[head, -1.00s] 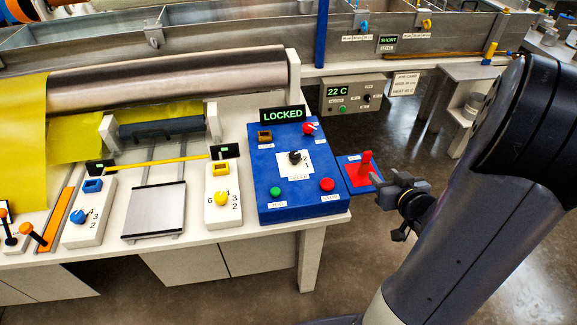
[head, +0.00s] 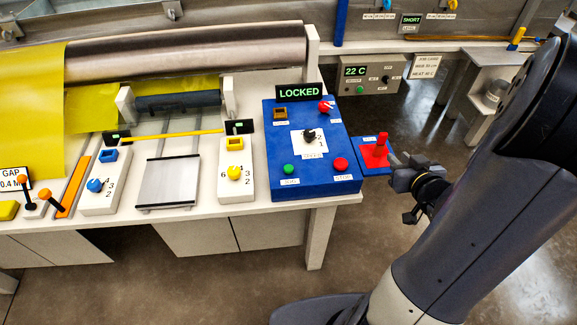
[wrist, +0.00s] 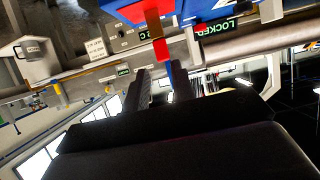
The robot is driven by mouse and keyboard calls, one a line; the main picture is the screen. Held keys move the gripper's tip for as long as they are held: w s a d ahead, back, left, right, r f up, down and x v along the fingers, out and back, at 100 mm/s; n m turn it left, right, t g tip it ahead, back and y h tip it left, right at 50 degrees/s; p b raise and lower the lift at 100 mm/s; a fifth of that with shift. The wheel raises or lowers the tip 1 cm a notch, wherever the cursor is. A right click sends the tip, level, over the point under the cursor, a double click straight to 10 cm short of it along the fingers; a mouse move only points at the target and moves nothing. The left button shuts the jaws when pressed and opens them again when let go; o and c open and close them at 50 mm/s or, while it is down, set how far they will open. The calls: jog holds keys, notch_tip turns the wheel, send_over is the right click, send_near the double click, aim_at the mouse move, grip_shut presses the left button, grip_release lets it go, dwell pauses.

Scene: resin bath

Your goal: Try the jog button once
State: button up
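The green jog button (head: 289,169) sits at the front left of a blue control panel (head: 266,150), with a label below it. The panel's display (head: 299,92) reads LOCKED; it also shows in the wrist view (wrist: 222,28). My gripper (head: 397,162) is right of the panel, close beside a red upright handle (head: 376,152) on a small blue plate. I cannot tell whether they touch. In the wrist view my gripper's two dark fingers (wrist: 159,82) stand apart with nothing clearly held between them. The jog button is not identifiable there.
The panel also carries a red stop button (head: 340,164), a black speed knob (head: 309,135) and a red knob (head: 326,107). A white block with a yellow knob (head: 234,173) stands to the left. Open floor (head: 270,270) lies in front of the bench.

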grip_shut()
dwell(1.3)
